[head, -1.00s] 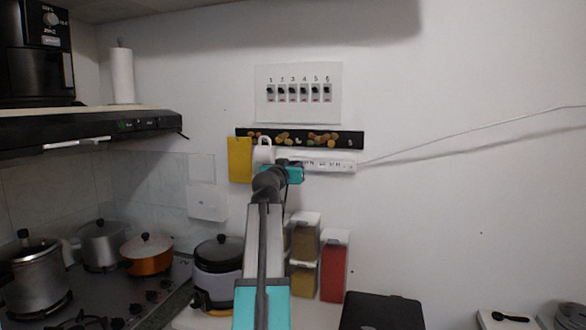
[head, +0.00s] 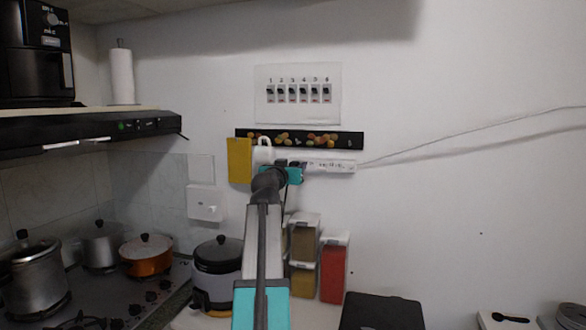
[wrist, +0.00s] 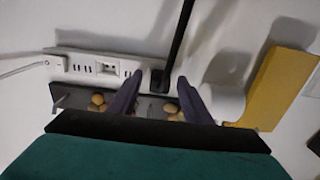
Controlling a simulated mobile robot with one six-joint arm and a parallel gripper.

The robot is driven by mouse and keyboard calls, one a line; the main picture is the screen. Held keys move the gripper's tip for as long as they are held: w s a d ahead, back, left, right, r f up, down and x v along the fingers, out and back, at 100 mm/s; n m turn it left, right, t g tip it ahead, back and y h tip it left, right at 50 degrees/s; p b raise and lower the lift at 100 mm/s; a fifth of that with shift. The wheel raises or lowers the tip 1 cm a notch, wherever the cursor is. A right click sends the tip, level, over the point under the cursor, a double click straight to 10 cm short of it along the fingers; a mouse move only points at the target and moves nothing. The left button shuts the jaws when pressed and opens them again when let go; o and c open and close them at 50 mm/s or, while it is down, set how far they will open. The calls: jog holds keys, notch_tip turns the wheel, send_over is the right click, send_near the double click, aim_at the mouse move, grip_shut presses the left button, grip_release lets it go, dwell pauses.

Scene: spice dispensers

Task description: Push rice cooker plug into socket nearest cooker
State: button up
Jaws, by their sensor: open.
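The rice cooker (head: 218,255), grey with a black lid, stands on the counter left of my arm. The white power strip (head: 335,166) is on the wall under the dark decorated rail; it also shows in the wrist view (wrist: 90,66). A black plug (wrist: 158,79) with a black cord (wrist: 178,45) sits at the strip's cooker-side end. My gripper (wrist: 160,80) is open, with one finger on each side of the plug and small gaps visible. How deep the plug sits is hidden. In the head view my arm hides the plug.
A white mug (head: 263,152) and a yellow board (head: 239,160) hang close left of my gripper. Spice dispensers (head: 333,268) stand below right. A white cable (head: 470,130) runs right from the strip. The wall to the right is clear.

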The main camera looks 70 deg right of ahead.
jog(key=a+b, duration=0.2)
jog(key=a, duration=1.1)
jog(key=shift+s+a+b, duration=0.15)
jog(key=shift+s+b, duration=0.15)
jog(key=shift+s, duration=0.05)
jog(key=shift+s, duration=0.1)
